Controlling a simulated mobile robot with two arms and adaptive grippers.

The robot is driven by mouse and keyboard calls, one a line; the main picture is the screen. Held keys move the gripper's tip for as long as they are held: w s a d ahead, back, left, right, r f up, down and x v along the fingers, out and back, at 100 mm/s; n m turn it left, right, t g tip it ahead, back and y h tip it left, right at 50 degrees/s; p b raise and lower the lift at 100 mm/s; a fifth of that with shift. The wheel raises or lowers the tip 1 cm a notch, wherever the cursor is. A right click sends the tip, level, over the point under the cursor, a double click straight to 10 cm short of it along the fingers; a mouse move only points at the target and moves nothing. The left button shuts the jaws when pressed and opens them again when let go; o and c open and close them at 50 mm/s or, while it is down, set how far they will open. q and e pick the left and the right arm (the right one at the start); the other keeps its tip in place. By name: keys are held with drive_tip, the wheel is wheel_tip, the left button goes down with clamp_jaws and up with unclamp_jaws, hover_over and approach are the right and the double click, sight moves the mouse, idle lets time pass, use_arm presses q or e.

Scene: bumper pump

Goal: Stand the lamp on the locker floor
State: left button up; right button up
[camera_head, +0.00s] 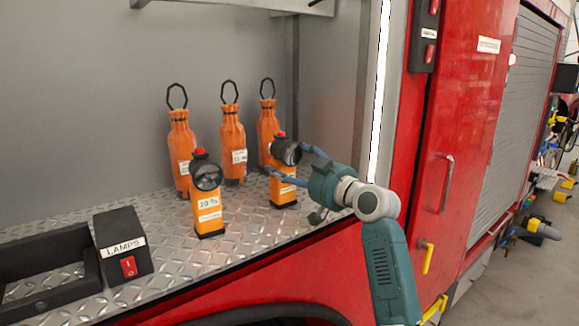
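An orange lamp with a black head (283,190) is upright at the right of the locker floor (165,235). Its base appears to be on or very close to the tread plate. My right gripper (284,163) reaches it from the right. One blue finger crosses the lamp's front and the other goes behind its head, so the gripper looks shut on it; the far fingertip is hidden. A second lamp (208,205), orange with a black round head and a red top, stands upright on the floor to the left. My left gripper is not in view.
Three orange bottles with black loops (232,140) stand behind the lamps. A black box labelled LAMPS with a red switch (123,242) and an open black tray (45,265) are at the left. The locker's right side wall (335,100) is near my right gripper.

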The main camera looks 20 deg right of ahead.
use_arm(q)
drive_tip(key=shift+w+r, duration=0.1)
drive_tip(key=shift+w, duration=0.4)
use_arm(e)
drive_tip(key=shift+o, duration=0.6)
drive_tip(key=shift+r, duration=0.1)
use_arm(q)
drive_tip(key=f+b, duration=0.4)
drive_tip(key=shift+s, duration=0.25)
use_arm(e)
drive_tip(key=v, duration=1.2)
